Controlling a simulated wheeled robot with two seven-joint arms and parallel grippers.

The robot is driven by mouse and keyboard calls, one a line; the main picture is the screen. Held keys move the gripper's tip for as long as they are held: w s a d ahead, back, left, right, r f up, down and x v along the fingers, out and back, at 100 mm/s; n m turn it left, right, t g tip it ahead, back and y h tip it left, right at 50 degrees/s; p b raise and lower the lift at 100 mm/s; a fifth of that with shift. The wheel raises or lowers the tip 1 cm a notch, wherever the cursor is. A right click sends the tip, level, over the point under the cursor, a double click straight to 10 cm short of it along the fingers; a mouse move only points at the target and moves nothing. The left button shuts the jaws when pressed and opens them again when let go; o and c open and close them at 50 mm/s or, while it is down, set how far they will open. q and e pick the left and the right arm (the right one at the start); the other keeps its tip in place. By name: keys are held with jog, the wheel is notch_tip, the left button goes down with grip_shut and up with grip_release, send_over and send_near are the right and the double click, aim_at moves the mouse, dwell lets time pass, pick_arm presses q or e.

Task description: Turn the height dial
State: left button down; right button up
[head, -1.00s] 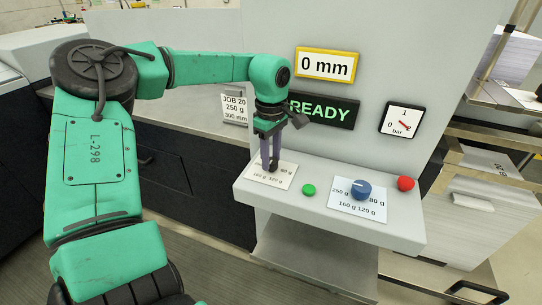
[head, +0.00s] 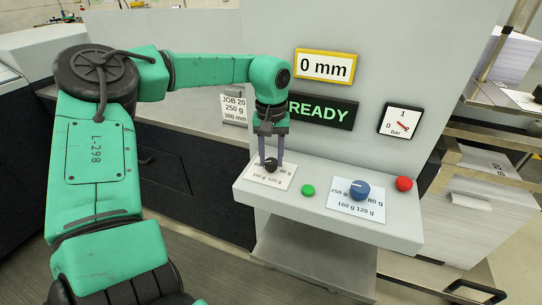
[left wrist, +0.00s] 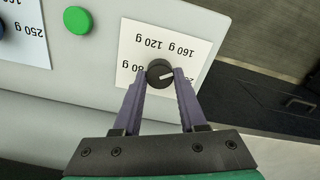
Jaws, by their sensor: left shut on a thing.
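A black dial (head: 271,164) with a white pointer line stands on a white card (head: 287,176) at the left of the sloped panel. The card is printed with gram marks. My left gripper (head: 270,160) points down with its two purple fingers on either side of the dial. In the left wrist view the fingers of the gripper (left wrist: 160,80) close on the sides of the black dial (left wrist: 160,72), whose pointer line is visible. A blue dial (head: 360,190) with its own gram card sits further right on the panel. My right gripper is not seen.
A green button (head: 308,190) lies between the two dials, and a red button (head: 404,183) is at the right. Above are a "0 mm" display (head: 326,65), a "READY" display (head: 322,110), a pressure gauge (head: 402,119) and a job card (head: 234,108).

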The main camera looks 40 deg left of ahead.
aim_at(272, 160)
pick_arm(q)
jog(key=m, duration=0.6)
jog(key=shift+w+r+m, duration=0.2)
jog(key=shift+r+m, duration=0.05)
jog(key=shift+m, duration=0.05)
dwell(0.4)
jog(key=c, duration=0.6)
grip_release()
jog(key=shift+c, duration=0.2)
jog(key=shift+o, duration=0.9)
jog(key=shift+s+f, duration=0.1)
notch_tip(272, 160, up, 6)
jog(key=shift+f, duration=0.15)
notch_tip(272, 160, up, 9)
jog(key=p, duration=0.2)
jog(key=shift+p, duration=0.3)
jog(key=shift+f, duration=0.1)
